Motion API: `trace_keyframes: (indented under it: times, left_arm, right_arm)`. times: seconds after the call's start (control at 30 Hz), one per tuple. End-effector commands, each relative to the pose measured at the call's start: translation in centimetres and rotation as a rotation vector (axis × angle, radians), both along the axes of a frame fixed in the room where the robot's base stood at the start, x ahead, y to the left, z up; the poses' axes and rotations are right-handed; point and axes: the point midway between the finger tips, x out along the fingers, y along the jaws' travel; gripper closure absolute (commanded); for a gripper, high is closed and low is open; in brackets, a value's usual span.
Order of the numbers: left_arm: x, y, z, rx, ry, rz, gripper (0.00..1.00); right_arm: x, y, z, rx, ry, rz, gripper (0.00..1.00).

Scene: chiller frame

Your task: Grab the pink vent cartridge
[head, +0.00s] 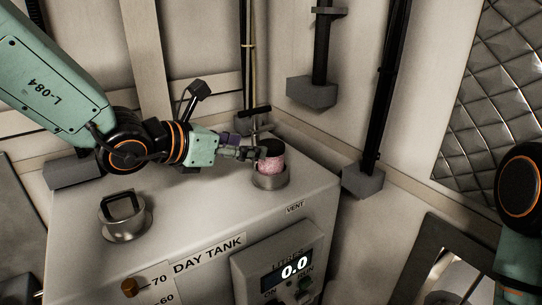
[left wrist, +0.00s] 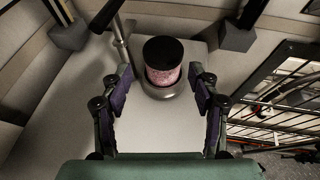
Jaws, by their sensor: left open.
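The pink vent cartridge (head: 271,165) has a black cap and stands upright in a round metal collar (head: 270,181) beside the VENT label on the day tank. In the left wrist view the cartridge (left wrist: 163,74) is ahead, between the lines of the fingers and just beyond their tips. My left gripper (head: 258,152) reaches in from the left at the cartridge's height. In the left wrist view its fingers (left wrist: 162,88) are open with nothing between them. The cartridge's lower end is hidden inside the collar. My right gripper is not seen; only part of my right arm shows at the right edge.
The day tank (head: 190,215) has a metal filler cap with a black handle (head: 125,215) at its left and a display reading 0.0 (head: 291,268) on its front. A thin metal post with a black crossbar (left wrist: 121,40) stands close behind the cartridge, to its left.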

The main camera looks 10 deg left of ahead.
Motion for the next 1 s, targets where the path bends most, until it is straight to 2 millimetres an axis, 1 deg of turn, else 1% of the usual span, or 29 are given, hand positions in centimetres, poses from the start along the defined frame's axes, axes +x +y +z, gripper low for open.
trace_keyframes:
  times: [0.37,0.47,0.6,0.7,0.83,1.0]
  left_arm:
    - [1.3,-1.4,-0.9,0.001,0.0,0.0,0.39]
    - [2.1,-1.8,-1.2,0.005,0.001,-0.002,0.39]
    - [3.7,-2.8,-1.7,0.005,0.001,-0.002,0.39]
    - [4.9,-3.4,-2.1,0.004,0.0,-0.002,0.39]
    - [5.7,-3.9,-2.5,0.002,-0.002,-0.001,0.39]
    - [5.9,-3.9,-2.6,0.001,-0.001,0.0,0.39]
  right_arm:
    - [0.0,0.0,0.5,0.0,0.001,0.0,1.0]
    - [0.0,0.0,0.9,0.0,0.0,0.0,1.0]
    - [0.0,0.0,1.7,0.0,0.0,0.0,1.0]
    - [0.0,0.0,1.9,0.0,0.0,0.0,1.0]
    - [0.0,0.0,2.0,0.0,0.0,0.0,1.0]
    - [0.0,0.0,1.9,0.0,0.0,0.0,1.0]
